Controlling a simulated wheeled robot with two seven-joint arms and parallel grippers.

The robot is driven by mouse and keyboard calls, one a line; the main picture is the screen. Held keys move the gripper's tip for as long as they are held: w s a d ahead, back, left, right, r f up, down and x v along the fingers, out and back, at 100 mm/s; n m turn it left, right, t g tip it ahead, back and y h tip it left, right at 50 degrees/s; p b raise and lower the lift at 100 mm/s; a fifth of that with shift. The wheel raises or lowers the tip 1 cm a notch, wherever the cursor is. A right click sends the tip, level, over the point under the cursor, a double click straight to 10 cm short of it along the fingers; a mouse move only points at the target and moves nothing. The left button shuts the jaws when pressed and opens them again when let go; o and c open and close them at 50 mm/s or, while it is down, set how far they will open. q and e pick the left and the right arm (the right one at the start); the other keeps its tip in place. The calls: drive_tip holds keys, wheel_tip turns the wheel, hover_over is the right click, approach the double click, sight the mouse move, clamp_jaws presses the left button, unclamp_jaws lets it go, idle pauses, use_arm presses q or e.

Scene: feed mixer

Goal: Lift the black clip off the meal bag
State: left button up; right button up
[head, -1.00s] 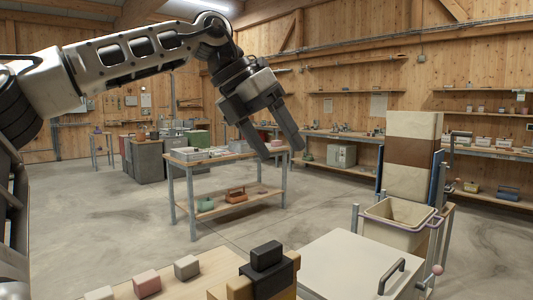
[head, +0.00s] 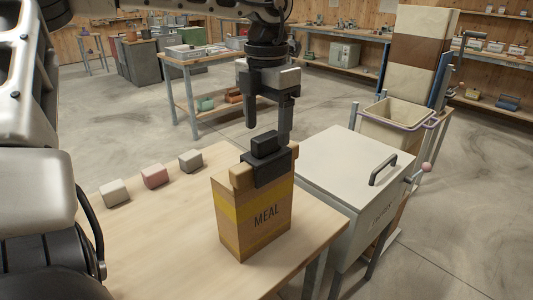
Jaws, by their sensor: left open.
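The meal bag (head: 255,215) is a tan, upright bag with a yellow band and the word MEAL, standing on the wooden table. The black clip (head: 266,168) sits over the bag's folded top, with a raised block on its upper side. My left gripper (head: 268,135) points down from above, open and empty. Its fingers hang just above and behind the clip, one at each side of the raised block in the picture. I cannot tell whether they touch it. My right gripper is not in view.
A grey, a pink and another grey block (head: 191,160) lie in a row left of the bag on the table (head: 170,225). A white-lidded bin (head: 345,165) with a black handle stands right of the bag. A cream hopper (head: 392,125) is behind it.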

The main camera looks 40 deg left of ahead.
sight(267, 153)
use_arm(q)
drive_tip(key=shift+s+d+f+p, duration=0.1)
drive_tip(key=shift+f+p, duration=0.25)
drive_tip(key=shift+f, duration=1.3)
drive_tip(key=shift+d+f+p, duration=0.1)
drive_tip(key=shift+f+p, duration=0.2)
drive_tip(key=shift+f, duration=1.35)
drive_tip(key=c, duration=1.1)
